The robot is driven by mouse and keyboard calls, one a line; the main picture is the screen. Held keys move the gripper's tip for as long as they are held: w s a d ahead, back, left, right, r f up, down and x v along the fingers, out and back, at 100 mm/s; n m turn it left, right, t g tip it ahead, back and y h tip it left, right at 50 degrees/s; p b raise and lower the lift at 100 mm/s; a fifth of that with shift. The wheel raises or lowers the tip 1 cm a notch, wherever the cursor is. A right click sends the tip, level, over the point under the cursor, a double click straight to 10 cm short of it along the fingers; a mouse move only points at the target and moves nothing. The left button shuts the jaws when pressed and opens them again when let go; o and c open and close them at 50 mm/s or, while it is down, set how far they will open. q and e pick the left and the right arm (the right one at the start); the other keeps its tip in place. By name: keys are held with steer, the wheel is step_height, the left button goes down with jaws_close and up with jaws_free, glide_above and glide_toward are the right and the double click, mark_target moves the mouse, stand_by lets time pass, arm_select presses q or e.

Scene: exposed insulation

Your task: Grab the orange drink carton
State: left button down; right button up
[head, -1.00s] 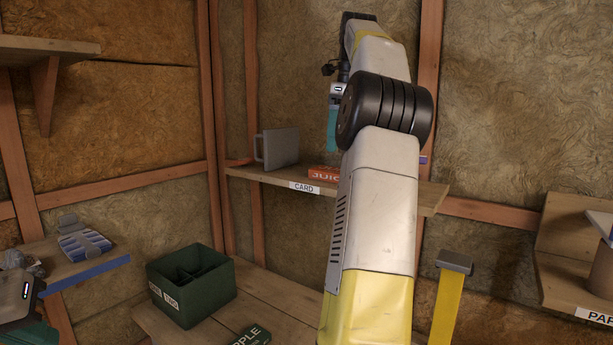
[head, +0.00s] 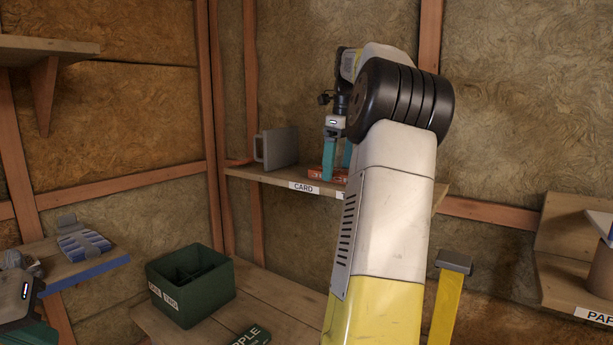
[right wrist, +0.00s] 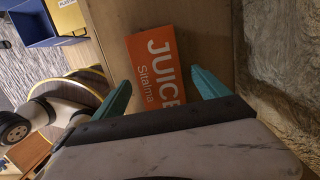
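The orange drink carton, marked JUICE, lies on the wall shelf (head: 268,176) in the head view, where a sliver of the carton (head: 317,174) shows around my right gripper's fingers. In the right wrist view the carton (right wrist: 158,68) lies with its printed face towards the camera. My right gripper (head: 338,158) is open above the shelf; its teal fingers (right wrist: 160,92) point down, one on each side of the carton's near end, with nothing gripped. My left gripper (head: 22,300) is cut off at the left edge of the head view, its fingers not clear.
A grey flat thing with a handle (head: 278,148) stands on the shelf left of the carton. The insulated wall is close behind. A green divided box (head: 190,288) and a green APPLE carton (head: 248,336) are on the lower table.

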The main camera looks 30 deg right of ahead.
steer(key=c, duration=1.3)
steer(key=shift+c, duration=0.2)
